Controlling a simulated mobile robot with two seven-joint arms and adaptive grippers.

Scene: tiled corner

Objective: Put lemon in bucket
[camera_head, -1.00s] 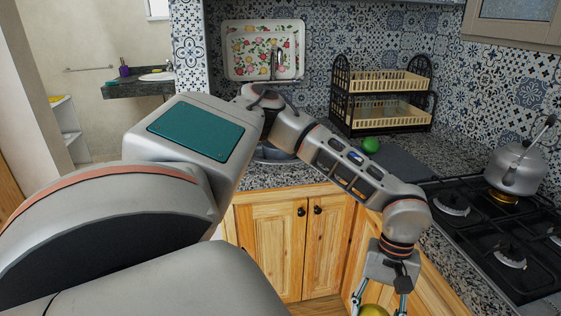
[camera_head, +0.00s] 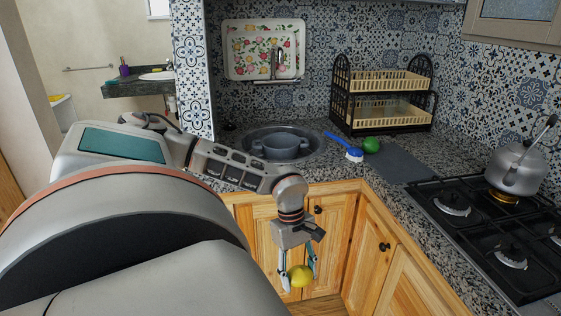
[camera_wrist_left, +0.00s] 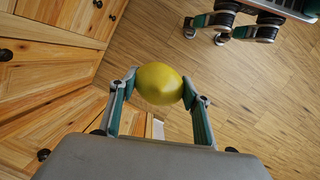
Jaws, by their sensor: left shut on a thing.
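The yellow lemon (camera_head: 301,276) is held between the fingertips of my left gripper (camera_head: 298,278), in front of the wooden cabinets below the counter edge in the head view. In the left wrist view the lemon (camera_wrist_left: 159,84) sits between the two fingers of the left gripper (camera_wrist_left: 158,88), above the wooden floor. My right gripper is not in the head view; part of a robot arm or base shows at the top right of the wrist view, and I cannot tell which.
A sink (camera_head: 281,145) with a grey pot (camera_head: 279,147) is set in the granite counter. A blue brush (camera_head: 350,151), a green round item (camera_head: 372,145) and a dish rack (camera_head: 381,101) stand near it. A kettle (camera_head: 515,168) sits on the black stove (camera_head: 492,222).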

